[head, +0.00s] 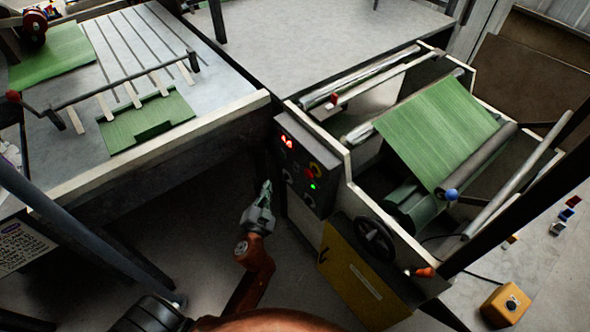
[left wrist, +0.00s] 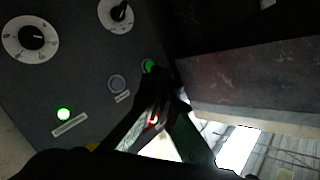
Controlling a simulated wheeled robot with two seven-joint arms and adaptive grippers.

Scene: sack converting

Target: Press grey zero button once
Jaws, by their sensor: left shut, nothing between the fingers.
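The dark control panel (head: 303,168) is on the near side of the machine. In the left wrist view, a round grey button (left wrist: 117,84) sits on it above a small label, unreadable here. Beside it is a green button (left wrist: 148,66), partly bordered by my fingers. My left gripper (head: 267,184) is shut and empty, pointing up just left of the panel in the head view. In the left wrist view, the left gripper's fingers (left wrist: 170,82) are right of the grey button. I cannot tell whether they touch the panel. My right gripper is not in view.
The panel also carries a lit green lamp (left wrist: 64,114) and two dials (left wrist: 30,38). A black handwheel (head: 375,240) and yellow cabinet door (head: 358,275) are below right. A worktable (head: 190,133) with green sheets stands left. Open floor (head: 205,225) lies between.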

